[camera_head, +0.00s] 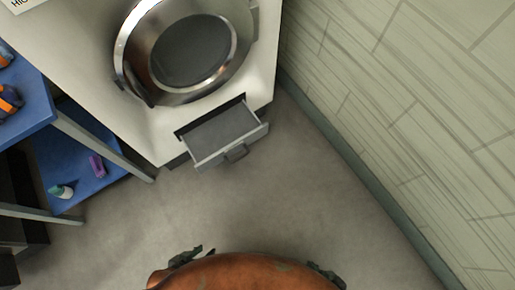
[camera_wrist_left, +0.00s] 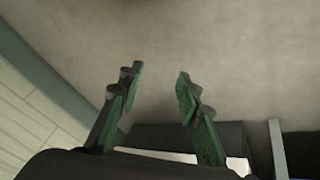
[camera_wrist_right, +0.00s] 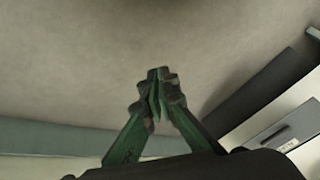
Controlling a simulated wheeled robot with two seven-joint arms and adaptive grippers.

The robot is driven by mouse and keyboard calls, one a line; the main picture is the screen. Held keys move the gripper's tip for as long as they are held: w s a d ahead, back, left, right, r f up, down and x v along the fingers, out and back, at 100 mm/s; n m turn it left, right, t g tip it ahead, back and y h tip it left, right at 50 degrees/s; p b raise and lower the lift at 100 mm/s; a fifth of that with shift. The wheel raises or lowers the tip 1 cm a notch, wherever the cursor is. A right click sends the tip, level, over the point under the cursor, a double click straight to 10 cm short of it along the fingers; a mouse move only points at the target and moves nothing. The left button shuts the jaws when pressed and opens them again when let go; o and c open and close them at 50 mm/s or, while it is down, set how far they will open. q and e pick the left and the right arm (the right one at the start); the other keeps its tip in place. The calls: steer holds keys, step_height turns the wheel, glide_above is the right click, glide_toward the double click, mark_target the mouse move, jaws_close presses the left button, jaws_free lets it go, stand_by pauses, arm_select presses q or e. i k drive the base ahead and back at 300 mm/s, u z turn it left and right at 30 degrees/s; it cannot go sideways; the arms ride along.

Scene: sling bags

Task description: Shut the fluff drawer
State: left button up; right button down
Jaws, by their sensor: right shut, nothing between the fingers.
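The fluff drawer (camera_head: 222,133) is a grey tray at the foot of a white machine (camera_head: 95,45). It stands pulled out, with a dark handle (camera_head: 236,153) on its front, and looks empty. My left gripper (camera_head: 187,257) is low in the head view, apart from the drawer. In the left wrist view its fingers (camera_wrist_left: 158,75) are spread with nothing between them. My right gripper (camera_head: 327,275) is low and further right, also apart from the drawer. In the right wrist view its fingertips (camera_wrist_right: 160,76) meet, empty.
A rounded brown shape (camera_head: 250,270) lies between my grippers; I cannot tell what it is. A blue shelf unit (camera_head: 75,165) stands left, holding a purple item (camera_head: 97,166). A tiled wall (camera_head: 410,120) runs along the right. The floor (camera_head: 290,205) before the drawer is clear.

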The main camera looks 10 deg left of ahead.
mark_target(209, 144)
steer(key=z, duration=0.35)
steer(key=k, duration=0.65)
steer(key=u, duration=1.05)
